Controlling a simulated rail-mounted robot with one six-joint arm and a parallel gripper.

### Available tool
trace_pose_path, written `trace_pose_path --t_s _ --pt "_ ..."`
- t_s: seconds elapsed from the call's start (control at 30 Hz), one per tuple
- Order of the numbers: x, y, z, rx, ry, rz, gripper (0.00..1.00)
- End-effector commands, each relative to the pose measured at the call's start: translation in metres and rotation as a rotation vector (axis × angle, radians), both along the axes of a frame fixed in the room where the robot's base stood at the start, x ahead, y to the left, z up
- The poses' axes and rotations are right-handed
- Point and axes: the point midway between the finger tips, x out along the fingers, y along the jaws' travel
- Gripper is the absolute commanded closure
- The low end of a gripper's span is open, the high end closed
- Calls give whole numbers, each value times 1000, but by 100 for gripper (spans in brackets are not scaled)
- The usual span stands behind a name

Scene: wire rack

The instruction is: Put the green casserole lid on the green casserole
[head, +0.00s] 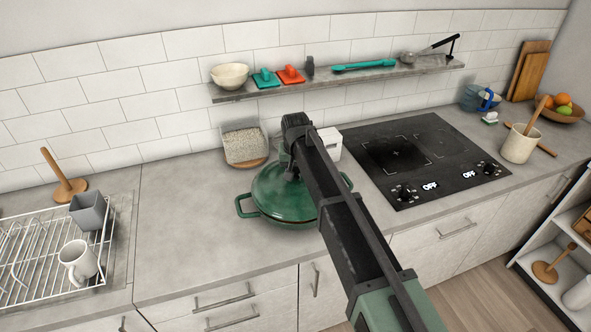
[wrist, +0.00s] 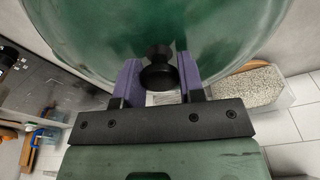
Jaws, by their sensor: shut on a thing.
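The green casserole (head: 246,208) stands on the counter left of the cooktop, with a loop handle showing on each side. The green casserole lid (head: 272,188) is over its top, lined up with it; I cannot tell whether it rests on the rim or hangs just above. My gripper (wrist: 158,78) is shut on the lid's black knob, with one purple finger on each side. The lid (wrist: 90,35) fills the upper part of the wrist view and hides the casserole there. My arm covers part of the lid in the head view.
The black cooktop (head: 425,155) is to the right. A dish rack (head: 40,250) is at left. A wall shelf (head: 340,78) runs above. The counter between rack and casserole is clear.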

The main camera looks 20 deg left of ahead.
Motion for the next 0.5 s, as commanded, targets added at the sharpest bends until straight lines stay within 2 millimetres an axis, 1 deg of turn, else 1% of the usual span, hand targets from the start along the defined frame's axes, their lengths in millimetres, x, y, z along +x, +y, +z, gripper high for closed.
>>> trace_pose_path --t_s 0.23,0.5 --pt "0 0 0 0 0 0 100" --pt "0 0 -7 1 -1 -2 100"
